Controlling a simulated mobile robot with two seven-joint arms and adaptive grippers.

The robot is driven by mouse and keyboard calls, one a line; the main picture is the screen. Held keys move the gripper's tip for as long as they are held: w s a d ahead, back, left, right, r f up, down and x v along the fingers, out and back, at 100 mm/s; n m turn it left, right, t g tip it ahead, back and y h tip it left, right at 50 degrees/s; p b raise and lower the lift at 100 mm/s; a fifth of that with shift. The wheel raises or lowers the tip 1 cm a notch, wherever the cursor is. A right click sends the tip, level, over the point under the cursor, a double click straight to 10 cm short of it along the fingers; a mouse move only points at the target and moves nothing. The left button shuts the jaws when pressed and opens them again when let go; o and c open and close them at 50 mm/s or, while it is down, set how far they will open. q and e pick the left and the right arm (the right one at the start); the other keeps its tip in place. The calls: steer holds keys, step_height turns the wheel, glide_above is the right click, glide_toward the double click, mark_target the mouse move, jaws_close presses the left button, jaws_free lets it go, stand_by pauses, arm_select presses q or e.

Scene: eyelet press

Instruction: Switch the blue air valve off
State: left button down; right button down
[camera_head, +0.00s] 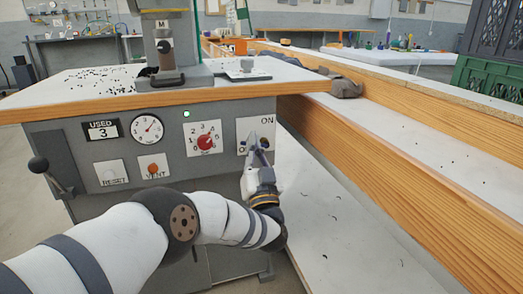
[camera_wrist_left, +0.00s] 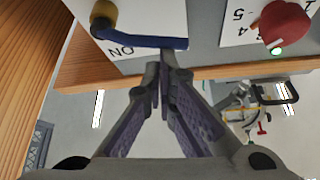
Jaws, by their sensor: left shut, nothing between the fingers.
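The blue air valve's lever (camera_wrist_left: 150,42) runs sideways from a brass-coloured hub (camera_wrist_left: 104,14) in the left wrist view, its free end to the right. An upside-down ON label (camera_wrist_left: 120,50) shows just below it. In the head view the valve's white plate (camera_head: 268,123) is at the right of the grey panel, with ON at the top and a partly hidden label at the left. My left gripper (camera_head: 254,141) is in front of this plate and hides much of the lever. Its shut, empty fingers (camera_wrist_left: 163,62) are by the lever's free end; I cannot tell whether they touch.
A red knob (camera_head: 204,142) on a numbered dial, a round gauge (camera_head: 147,128), an orange VENT button (camera_head: 152,168) and a RESET button (camera_head: 109,174) share the panel. The worktop edge (camera_head: 150,104) overhangs above. A wooden-sided bench (camera_head: 400,160) stands to the right.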

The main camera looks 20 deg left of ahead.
arm_select(q)
steer(key=v, duration=1.2)
steer(key=shift+f+n, duration=0.15)
steer(key=shift+n, duration=0.25)
arm_select(e)
steer(key=shift+s+f, duration=0.1)
steer(key=shift+f, duration=0.1)
arm_select(q)
steer(key=shift+d+f, duration=0.1)
